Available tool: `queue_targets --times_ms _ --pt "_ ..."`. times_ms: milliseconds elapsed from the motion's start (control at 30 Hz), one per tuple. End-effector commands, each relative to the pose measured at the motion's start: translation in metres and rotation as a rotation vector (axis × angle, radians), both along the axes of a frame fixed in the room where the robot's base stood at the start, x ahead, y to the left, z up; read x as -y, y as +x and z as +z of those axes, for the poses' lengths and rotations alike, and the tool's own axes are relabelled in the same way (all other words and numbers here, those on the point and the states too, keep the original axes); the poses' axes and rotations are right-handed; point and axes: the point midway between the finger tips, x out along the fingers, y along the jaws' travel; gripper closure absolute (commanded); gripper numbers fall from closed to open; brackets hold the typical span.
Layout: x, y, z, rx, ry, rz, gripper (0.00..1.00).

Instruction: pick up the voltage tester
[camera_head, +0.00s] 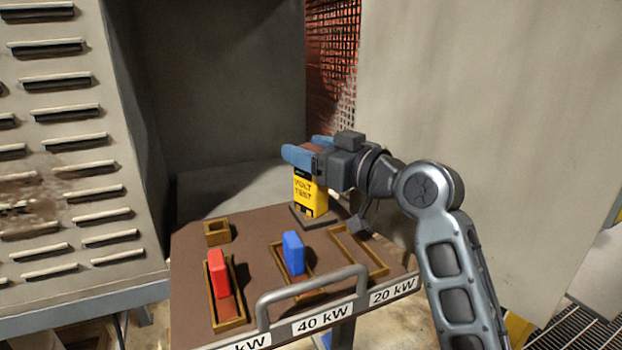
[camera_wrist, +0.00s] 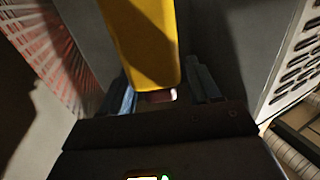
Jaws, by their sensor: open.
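The voltage tester (camera_head: 309,195) is a yellow block marked "VOLT TEST" with a dark top. It stands upright on a dark base at the back of the brown cart top. My gripper (camera_head: 308,150) is at the tester's upper end, its blue fingers level with the top. In the wrist view the yellow tester (camera_wrist: 143,45) reaches down to between the fingers of my open gripper (camera_wrist: 163,92). I cannot tell whether either finger touches it.
On the cart (camera_head: 205,265), a red block (camera_head: 217,273) and a blue block (camera_head: 293,252) stand in wooden frames. An empty frame (camera_head: 372,262) lies at right, a small wooden box (camera_head: 217,231) at left. A grey handle (camera_head: 310,289) rises at the front. Louvred panel (camera_head: 60,130) stands left.

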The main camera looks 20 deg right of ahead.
Motion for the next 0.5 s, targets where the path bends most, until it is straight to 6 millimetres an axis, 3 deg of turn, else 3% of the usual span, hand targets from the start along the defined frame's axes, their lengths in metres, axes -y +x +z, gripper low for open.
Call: queue_targets --times_ms 133,500 --pt "0.0 -0.0002 -0.0004 0.0 0.0 0.0 0.38" --pt "0.0 -0.0003 -0.0009 -0.002 -0.001 0.0 0.74"
